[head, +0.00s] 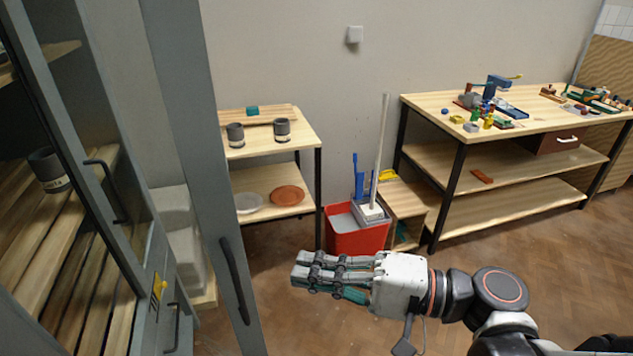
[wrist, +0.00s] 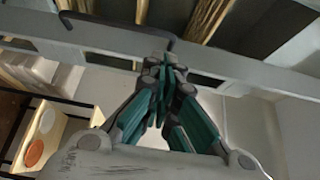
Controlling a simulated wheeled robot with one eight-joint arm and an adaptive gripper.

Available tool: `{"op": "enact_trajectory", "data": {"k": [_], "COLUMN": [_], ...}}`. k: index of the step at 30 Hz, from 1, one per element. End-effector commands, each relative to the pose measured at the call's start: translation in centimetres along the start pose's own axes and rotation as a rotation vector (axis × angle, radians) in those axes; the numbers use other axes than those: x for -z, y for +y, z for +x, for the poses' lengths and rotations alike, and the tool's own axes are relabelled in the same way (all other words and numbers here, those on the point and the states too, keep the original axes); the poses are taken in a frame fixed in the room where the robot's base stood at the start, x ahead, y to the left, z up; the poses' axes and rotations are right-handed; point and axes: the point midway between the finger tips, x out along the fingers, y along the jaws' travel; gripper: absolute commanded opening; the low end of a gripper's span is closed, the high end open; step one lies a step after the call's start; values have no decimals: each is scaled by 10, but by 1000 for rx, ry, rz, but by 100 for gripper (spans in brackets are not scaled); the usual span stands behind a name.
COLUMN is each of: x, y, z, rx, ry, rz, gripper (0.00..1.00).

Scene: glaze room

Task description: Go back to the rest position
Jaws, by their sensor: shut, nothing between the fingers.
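My gripper (head: 300,272) is shut and empty in the head view. It is held out in the air over the floor, in front of the red bin and to the right of the grey cabinet door. In the wrist view my gripper (wrist: 165,75) shows its teal finger pads pressed together. A dark bar handle (wrist: 120,28) on a grey frame lies beyond the fingertips there; I cannot tell whether they touch it.
The grey cabinet door (head: 195,150) stands open at the left, with a dark cup (head: 47,168) on a shelf inside. A small table (head: 305,134) holds two dark cups. A red bin (head: 355,240) with a mop stands beside a workbench (head: 430,104). Floor is clear at right.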

Motion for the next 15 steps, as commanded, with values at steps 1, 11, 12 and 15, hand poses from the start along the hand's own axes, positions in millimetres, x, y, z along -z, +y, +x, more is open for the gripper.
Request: {"op": "enact_trajectory", "data": {"k": [1,11,12,15], "x": [1,24,28,38], "y": [1,64,72,89], "z": [0,-19,-28,-55], "rx": [-8,-458,-538,-735], "ry": [2,115,135,182], "rz": [-1,-103,-130,-209], "gripper": [0,0,0,0]}}
